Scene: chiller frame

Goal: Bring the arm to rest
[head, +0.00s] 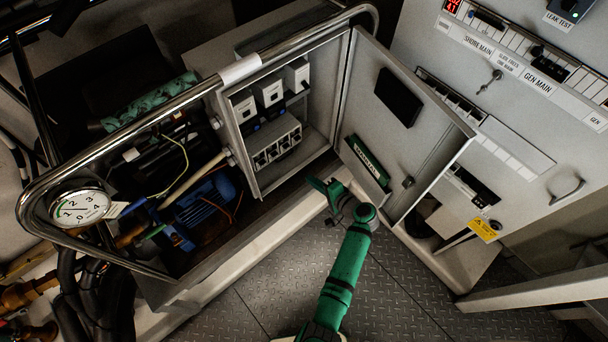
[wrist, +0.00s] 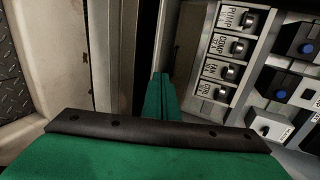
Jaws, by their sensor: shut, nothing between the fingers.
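My green arm rises from the bottom middle of the head view. Its gripper (head: 318,184) is in front of the lower part of the open control box (head: 308,150), left of the open door's lower edge. In the wrist view the two green fingers of my gripper (wrist: 163,88) stand together, shut and empty. They point at the box, with a row of switches (wrist: 228,45) marked PUMP, COMP and FAN to their right. I cannot tell how far the fingertips are from the box.
A chrome rail (head: 120,125) with a gauge (head: 80,208) runs along the left. A grey switch panel (head: 525,130) is at right. The floor plate (head: 400,295) is clear.

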